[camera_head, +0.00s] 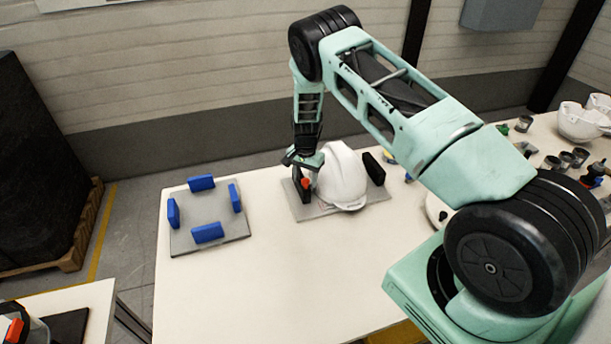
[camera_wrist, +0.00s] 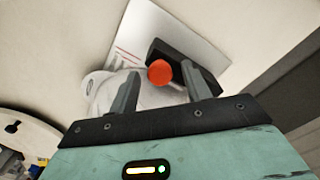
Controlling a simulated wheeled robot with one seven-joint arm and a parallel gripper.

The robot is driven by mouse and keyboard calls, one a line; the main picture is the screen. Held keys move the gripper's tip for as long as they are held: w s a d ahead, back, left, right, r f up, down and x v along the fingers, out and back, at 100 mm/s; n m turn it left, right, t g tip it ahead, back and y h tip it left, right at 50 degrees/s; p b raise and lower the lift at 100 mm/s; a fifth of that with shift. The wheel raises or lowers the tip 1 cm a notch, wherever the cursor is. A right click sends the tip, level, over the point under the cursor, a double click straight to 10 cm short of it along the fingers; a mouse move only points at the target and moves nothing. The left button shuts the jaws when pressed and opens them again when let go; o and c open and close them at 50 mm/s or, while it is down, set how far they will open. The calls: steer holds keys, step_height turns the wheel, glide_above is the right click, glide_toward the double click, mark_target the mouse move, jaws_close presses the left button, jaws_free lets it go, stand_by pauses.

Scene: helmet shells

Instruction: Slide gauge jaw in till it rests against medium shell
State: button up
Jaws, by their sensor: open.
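The white helmet shell (camera_head: 342,177) sits on a grey gauge plate (camera_head: 304,211) between two upright black jaws. The left gauge jaw (camera_head: 299,186) bears an orange-red knob (camera_head: 305,183) and stands close to the shell's left side; I cannot tell if they touch. The other black jaw (camera_head: 374,168) stands at the shell's right. My gripper (camera_head: 304,160) is just above the left jaw. In the wrist view its open fingers (camera_wrist: 159,88) stand on either side of the orange-red knob (camera_wrist: 160,72), with the black jaw (camera_wrist: 190,62) beyond and the white shell (camera_wrist: 103,92) partly hidden behind a finger.
A grey plate with several blue upright blocks (camera_head: 206,232) lies on the table at the left. White shells (camera_head: 583,119) and small cups (camera_head: 567,158) stand at the far right. The table's front middle (camera_head: 270,290) is clear. My arm hides part of the right side.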

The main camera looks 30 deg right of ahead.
jaws_close()
steer(key=d+b, duration=0.2)
steer(key=d, duration=0.1)
steer(key=shift+s, duration=0.35)
jaws_free()
steer(key=shift+a, duration=0.1)
steer(key=shift+r, duration=0.1)
step_height(320, 180, up, 17)
steer(key=b, duration=0.5)
steer(key=shift+r, duration=0.15)
